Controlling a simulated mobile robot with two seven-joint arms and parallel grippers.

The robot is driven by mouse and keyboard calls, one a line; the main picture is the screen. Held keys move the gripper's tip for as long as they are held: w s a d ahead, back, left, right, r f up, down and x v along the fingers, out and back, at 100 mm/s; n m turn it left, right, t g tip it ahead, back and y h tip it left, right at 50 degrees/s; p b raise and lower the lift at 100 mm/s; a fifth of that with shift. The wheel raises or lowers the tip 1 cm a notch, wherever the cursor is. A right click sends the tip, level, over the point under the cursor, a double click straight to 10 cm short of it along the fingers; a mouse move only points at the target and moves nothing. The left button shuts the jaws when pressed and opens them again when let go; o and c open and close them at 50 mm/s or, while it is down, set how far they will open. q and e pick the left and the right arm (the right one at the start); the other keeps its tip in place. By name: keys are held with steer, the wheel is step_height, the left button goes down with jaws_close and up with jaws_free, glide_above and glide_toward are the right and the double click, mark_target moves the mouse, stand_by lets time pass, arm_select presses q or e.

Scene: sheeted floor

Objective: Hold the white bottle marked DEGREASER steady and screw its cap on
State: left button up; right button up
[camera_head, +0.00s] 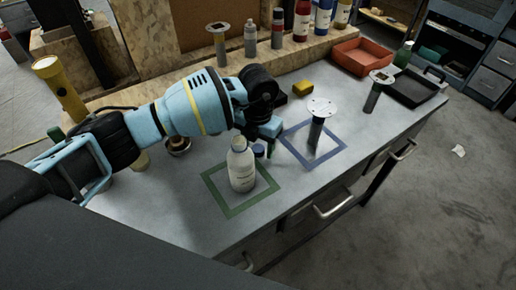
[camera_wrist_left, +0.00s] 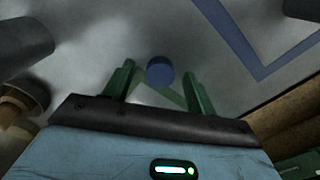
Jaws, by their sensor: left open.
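The white bottle (camera_head: 242,170) stands upright inside the green square outline on the bench in the head view. Its neck shows bare and white at the top; its label is too small to read. A small blue cap (camera_head: 258,151) lies on the bench just behind and right of the bottle. My left gripper (camera_head: 266,142) is low over the bench by the cap. In the left wrist view, its two green fingers (camera_wrist_left: 158,74) are open, with the blue cap (camera_wrist_left: 160,68) between their tips, not gripped. My right gripper is not in view.
A blue square outline (camera_head: 338,155) lies to the right, with a disc-topped post (camera_head: 317,128) in it. A yellow sponge-like block (camera_head: 303,88), a red tray (camera_head: 360,57) and a black tray (camera_head: 411,88) are farther back. The front right of the bench is clear.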

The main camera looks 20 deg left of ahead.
mark_target(257, 148)
arm_select(q)
steer(key=shift+c, duration=0.5)
steer(key=c, duration=1)
steer(key=shift+o, duration=0.2)
steer(key=shift+r, duration=0.2)
steer(key=shift+r, duration=0.25)
step_height(257, 148, up, 3)
steer(key=shift+a+f, duration=0.1)
steer(key=shift+a, duration=0.05)
steer(key=s+a, duration=0.3)
steer(key=a, duration=0.1)
steer(key=s+a+r, duration=0.1)
steer(key=s+a, duration=0.2)
steer(key=a, duration=0.1)
steer(key=s+a, duration=0.3)
steer(key=a, duration=0.2)
steer(key=shift+r+b, duration=0.15)
steer(key=shift+b, duration=0.15)
